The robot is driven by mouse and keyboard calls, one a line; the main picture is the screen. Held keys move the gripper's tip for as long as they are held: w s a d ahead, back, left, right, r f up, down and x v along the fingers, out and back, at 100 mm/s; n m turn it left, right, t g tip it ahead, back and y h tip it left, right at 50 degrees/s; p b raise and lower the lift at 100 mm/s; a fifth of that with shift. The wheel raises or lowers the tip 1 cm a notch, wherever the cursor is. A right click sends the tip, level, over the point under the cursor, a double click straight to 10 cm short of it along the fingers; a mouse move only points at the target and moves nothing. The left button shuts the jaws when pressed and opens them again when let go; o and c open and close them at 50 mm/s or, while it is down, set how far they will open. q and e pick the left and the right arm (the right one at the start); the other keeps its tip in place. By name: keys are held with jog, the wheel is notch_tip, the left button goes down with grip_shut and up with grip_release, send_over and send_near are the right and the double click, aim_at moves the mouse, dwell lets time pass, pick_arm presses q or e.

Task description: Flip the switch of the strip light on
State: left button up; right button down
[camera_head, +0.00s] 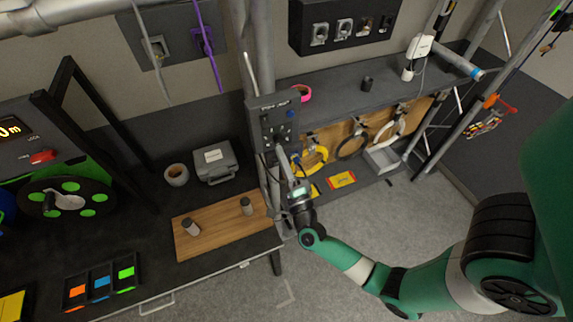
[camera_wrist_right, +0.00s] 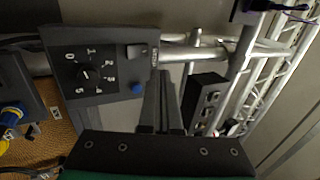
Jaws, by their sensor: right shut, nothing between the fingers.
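A dark control panel (camera_head: 272,107) is mounted at the upright truss post in the head view. In the right wrist view the panel (camera_wrist_right: 108,97) carries a numbered dial (camera_wrist_right: 87,74), a blue button (camera_wrist_right: 138,88) and a small dark rocker-like switch (camera_wrist_right: 137,51). Which position the switch is in, I cannot tell. My right gripper (camera_head: 281,152) is shut and empty just below the panel; its fingers (camera_wrist_right: 164,78) show beside the panel's edge in the wrist view. Contact cannot be made out. I cannot identify the strip light itself. My left gripper is not in view.
Left of the post, a black bench holds a wooden board (camera_head: 216,226), a grey case (camera_head: 215,162) and a cable reel (camera_head: 68,197). Right of it, a dark shelf (camera_head: 340,92) stands above hanging cable coils (camera_head: 352,145). Grey floor (camera_head: 345,220) is open at lower right.

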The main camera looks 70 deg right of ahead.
jog(key=shift+s+a+f, duration=0.15)
jog(key=shift+s+a, duration=0.45)
jog(key=shift+a, duration=0.1)
jog(key=shift+s+a+f, duration=0.1)
jog(key=shift+s+a, duration=0.45)
jog(key=shift+a, duration=0.1)
